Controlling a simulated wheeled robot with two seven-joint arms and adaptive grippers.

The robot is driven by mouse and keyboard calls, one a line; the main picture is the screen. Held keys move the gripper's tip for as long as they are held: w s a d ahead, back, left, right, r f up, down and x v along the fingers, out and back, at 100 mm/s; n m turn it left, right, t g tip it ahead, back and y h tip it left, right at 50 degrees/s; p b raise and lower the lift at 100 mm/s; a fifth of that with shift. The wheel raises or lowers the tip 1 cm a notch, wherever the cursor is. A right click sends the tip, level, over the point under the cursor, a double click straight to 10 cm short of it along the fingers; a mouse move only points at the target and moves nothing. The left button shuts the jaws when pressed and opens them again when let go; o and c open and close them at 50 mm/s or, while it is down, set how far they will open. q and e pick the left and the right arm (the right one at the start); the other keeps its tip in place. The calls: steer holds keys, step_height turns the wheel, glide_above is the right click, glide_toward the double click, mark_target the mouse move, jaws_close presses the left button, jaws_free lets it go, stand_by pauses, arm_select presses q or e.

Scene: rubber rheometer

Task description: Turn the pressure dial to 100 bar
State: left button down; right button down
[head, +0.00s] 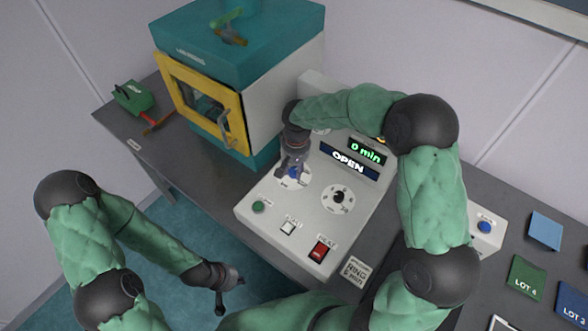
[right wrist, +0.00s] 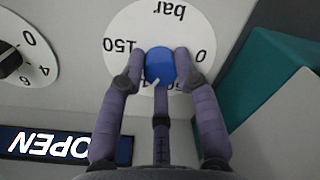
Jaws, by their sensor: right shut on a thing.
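The pressure dial is a blue knob (right wrist: 160,65) on a round white scale (right wrist: 125,40) marked in bar. My right gripper (right wrist: 158,70) has its two fingers closed on the knob's sides. In the right wrist view the scale is upside down, with 150 at left and 0 at right. The knob's white pointer points down and slightly left; the lower numbers are partly hidden by my fingers. In the head view my right gripper (head: 291,168) reaches down over the blue knob (head: 294,173) on the grey control panel (head: 262,225). My left gripper (head: 230,290) is empty, its fingers apart.
A black timer dial (head: 339,197) sits right of the knob, below a display reading 0 min (head: 367,151) and an OPEN sign (head: 347,161). A green button (head: 259,207), a white button (head: 288,228) and a red switch (head: 319,250) lie nearer. A teal oven (head: 240,45) stands behind.

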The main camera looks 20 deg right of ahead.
mark_target(295, 171)
steer(key=shift+s+m, duration=0.1)
steer(key=shift+m, duration=1)
steer(key=c, duration=0.9)
jaws_free()
step_height(295, 171, up, 12)
steer(key=shift+d, duration=0.15)
steer(key=shift+s+f, duration=0.1)
